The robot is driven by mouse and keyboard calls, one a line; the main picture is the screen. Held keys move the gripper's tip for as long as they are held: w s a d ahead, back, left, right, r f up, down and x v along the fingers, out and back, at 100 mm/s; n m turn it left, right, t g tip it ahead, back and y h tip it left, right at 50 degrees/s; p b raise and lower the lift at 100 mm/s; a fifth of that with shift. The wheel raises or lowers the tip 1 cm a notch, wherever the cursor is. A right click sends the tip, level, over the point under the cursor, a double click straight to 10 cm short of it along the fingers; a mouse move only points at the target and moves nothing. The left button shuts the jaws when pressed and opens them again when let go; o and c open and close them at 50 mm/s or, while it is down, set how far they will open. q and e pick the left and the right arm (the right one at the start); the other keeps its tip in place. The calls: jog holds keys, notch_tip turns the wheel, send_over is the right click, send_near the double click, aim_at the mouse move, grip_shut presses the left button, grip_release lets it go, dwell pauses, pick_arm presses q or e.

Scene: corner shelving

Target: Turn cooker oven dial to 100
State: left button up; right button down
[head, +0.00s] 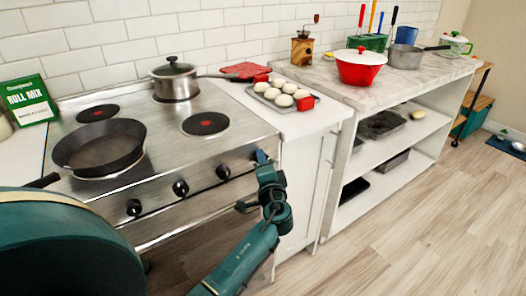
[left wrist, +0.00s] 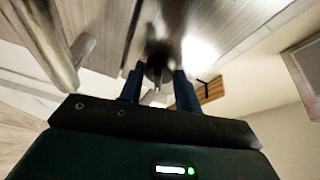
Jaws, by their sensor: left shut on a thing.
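The cooker (head: 235,150) has a steel front with several black dials. Three show clear in the head view: a left dial (head: 133,207), a middle dial (head: 180,188) and a right dial (head: 223,172). My left gripper (head: 262,158) is at the right end of this front and hides what it holds there. In the left wrist view, my left gripper's two blue fingers (left wrist: 160,92) are shut on a dark round dial (left wrist: 158,68), one on each side. The dial's markings are not readable. My right gripper is not in view.
A frying pan (head: 100,148) and a lidded pot (head: 174,80) stand on the hob. The oven handle (head: 165,236) runs below the dials. A tray of buns (head: 262,92) sits on the counter at right. The floor (head: 400,230) in front is clear.

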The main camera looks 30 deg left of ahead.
pick_arm(q)
jog(key=shift+w+r+m+g+h+p, duration=0.15)
jog(key=shift+m+g+p, duration=0.4)
jog(key=shift+m+p, duration=0.95)
jog(key=shift+s+r+m+g+h+p, duration=0.2)
jog(key=shift+m+g+p, duration=0.5)
jog(key=shift+p, duration=1.5)
jog(key=shift+w+f+m+g+h+p, duration=0.15)
jog(key=shift+m+g+h+p, duration=0.15)
jog(key=shift+m+p, duration=1.3)
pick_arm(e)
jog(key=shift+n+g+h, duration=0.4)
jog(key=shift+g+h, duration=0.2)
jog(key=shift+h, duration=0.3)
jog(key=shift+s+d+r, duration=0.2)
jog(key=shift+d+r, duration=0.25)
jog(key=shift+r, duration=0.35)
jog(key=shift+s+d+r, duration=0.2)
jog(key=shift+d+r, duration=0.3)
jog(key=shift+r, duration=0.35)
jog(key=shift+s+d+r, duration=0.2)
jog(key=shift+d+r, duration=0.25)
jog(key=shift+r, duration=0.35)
pick_arm(q)
jog(key=shift+n, duration=0.3)
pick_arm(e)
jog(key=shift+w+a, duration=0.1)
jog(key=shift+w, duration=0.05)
